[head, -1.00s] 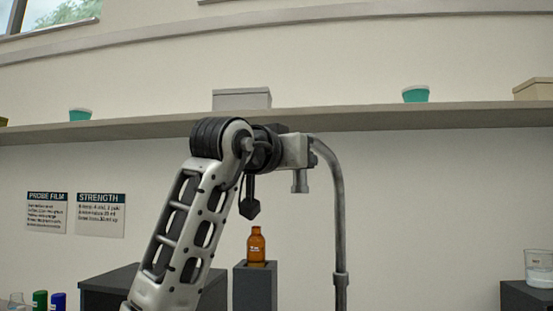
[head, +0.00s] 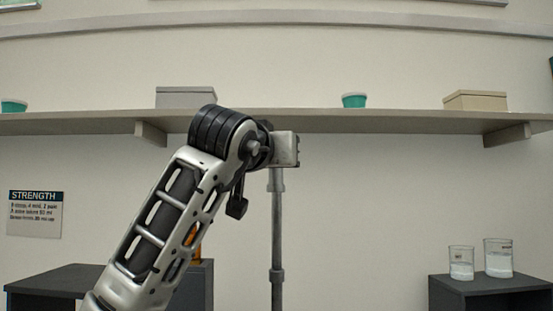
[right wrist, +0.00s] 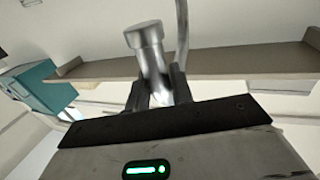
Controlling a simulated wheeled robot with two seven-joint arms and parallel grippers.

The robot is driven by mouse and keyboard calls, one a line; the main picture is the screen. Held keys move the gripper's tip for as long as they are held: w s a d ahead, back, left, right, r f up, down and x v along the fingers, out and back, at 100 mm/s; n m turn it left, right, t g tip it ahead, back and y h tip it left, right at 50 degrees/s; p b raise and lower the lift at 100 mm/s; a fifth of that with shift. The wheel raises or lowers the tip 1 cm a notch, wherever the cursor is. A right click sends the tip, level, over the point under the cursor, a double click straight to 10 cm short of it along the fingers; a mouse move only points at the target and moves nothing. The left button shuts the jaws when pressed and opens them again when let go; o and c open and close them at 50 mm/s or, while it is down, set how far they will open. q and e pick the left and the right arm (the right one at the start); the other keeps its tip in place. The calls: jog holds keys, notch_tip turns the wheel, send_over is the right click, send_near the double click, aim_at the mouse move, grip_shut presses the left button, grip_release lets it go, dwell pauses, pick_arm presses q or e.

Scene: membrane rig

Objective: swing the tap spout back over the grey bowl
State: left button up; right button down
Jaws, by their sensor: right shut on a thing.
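The metal tap's upright pipe (head: 277,235) stands in the middle of the head view. My right gripper (head: 286,150) is at the top of it, at the end of my arm reaching up from the lower left. In the right wrist view, my right gripper (right wrist: 160,92) is shut on the tap spout (right wrist: 152,65), whose round nozzle end sticks out past the fingers. In the head view the nozzle lines up with the upright pipe, so the two overlap. The grey bowl is not in view. My left gripper is not in view.
A long wall shelf (head: 390,121) runs behind, bearing a grey box (head: 186,97), teal tubs (head: 354,101) and a beige box (head: 475,101). A dark stand (head: 490,285) at right holds two beakers (head: 498,258). An amber bottle (head: 195,237) is mostly hidden behind my arm.

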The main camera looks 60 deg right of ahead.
jog(key=shift+s, duration=0.1)
jog(key=c, duration=1.3)
grip_release()
jog(key=b+v, duration=0.3)
jog(key=v, duration=1.3)
